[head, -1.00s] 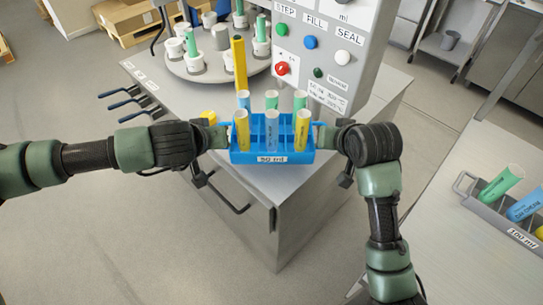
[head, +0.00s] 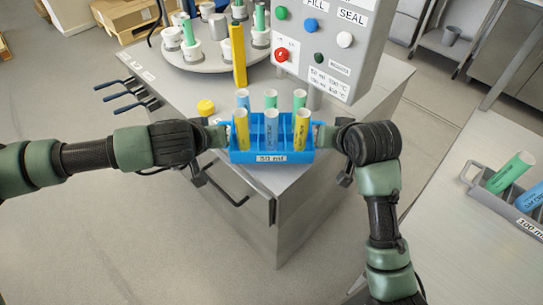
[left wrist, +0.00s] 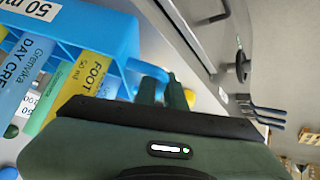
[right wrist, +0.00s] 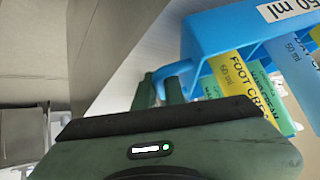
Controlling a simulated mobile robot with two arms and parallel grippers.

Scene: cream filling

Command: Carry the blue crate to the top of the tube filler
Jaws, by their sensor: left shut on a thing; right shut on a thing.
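The blue crate (head: 272,157), labelled 50 ml, holds several upright tubes in yellow, blue and green. It shows in the head view over the front part of the tube filler's metal top (head: 180,98); I cannot tell if it touches it. My left gripper (head: 222,137) is shut on the crate's left handle, which also shows in the left wrist view (left wrist: 150,72). My right gripper (head: 322,135) is shut on the right handle, seen also in the right wrist view (right wrist: 172,72). The crate looks roughly level.
A turntable (head: 215,55) with white holders and tubes stands at the back of the filler. A yellow post (head: 238,55), a yellow cap (head: 206,107) and the control panel (head: 335,45) stand behind the crate. A grey crate (head: 510,200) sits on the right table.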

